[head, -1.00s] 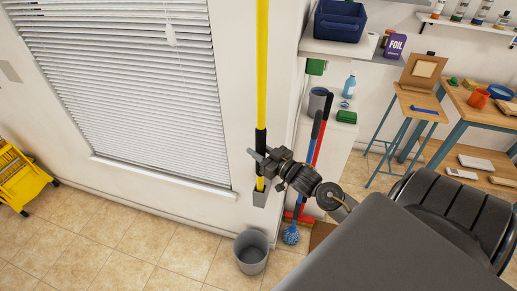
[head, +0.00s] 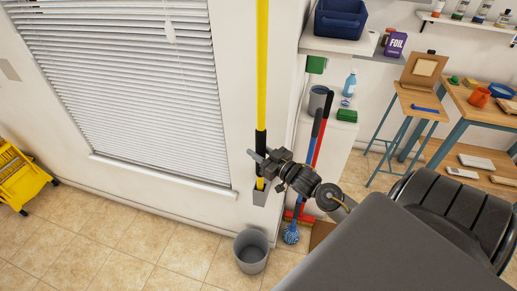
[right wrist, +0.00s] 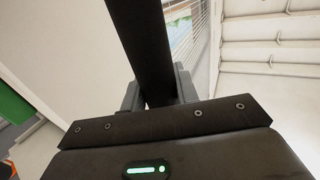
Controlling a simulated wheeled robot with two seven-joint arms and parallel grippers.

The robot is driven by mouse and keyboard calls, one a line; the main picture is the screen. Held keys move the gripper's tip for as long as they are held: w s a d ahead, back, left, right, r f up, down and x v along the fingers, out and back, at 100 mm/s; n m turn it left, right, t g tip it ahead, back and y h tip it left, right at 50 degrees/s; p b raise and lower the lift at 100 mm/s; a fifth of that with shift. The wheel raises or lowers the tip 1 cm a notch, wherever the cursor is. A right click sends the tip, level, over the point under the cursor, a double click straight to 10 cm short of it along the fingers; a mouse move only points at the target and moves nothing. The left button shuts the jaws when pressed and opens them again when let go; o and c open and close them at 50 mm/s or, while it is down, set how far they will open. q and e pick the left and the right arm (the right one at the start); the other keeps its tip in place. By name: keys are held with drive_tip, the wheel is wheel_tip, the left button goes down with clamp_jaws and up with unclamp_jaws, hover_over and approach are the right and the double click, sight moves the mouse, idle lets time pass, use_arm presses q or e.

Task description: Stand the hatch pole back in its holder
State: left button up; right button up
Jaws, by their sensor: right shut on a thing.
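The hatch pole (head: 261,70) is long and yellow with a black grip section, and stands upright against the wall beside the window. My right gripper (head: 261,164) is shut on the pole near its lower end, at the black grip. The black grip (right wrist: 147,45) also shows between the fingers of the right gripper (right wrist: 158,95) in the right wrist view. The grey holder (head: 260,198) is on the wall just below the gripper. The pole's yellow lower end is at the holder's mouth; I cannot tell how deep it sits. My left gripper is not in view.
A grey bin (head: 251,251) stands on the floor below the holder. A blue mop (head: 291,232) and a red broom (head: 318,135) lean right of the pole. A yellow mop wringer (head: 24,174) is at far left. A black chair (head: 455,215) is at right.

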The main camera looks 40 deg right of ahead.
drive_tip(key=shift+f+b, duration=1.35)
drive_tip(key=shift+f, duration=0.75)
drive_tip(key=o, duration=1.1)
drive_tip(key=shift+o, duration=0.2)
drive_tip(key=shift+f, duration=0.15)
drive_tip(key=shift+s+f, duration=0.1)
drive_tip(key=shift+s, duration=0.45)
drive_tip(key=s+d+b, duration=0.1)
drive_tip(key=s+b, duration=0.1)
drive_tip(key=s, duration=0.7)
drive_tip(key=shift+s+d+r+b, duration=0.2)
drive_tip(key=shift+s+b, duration=0.15)
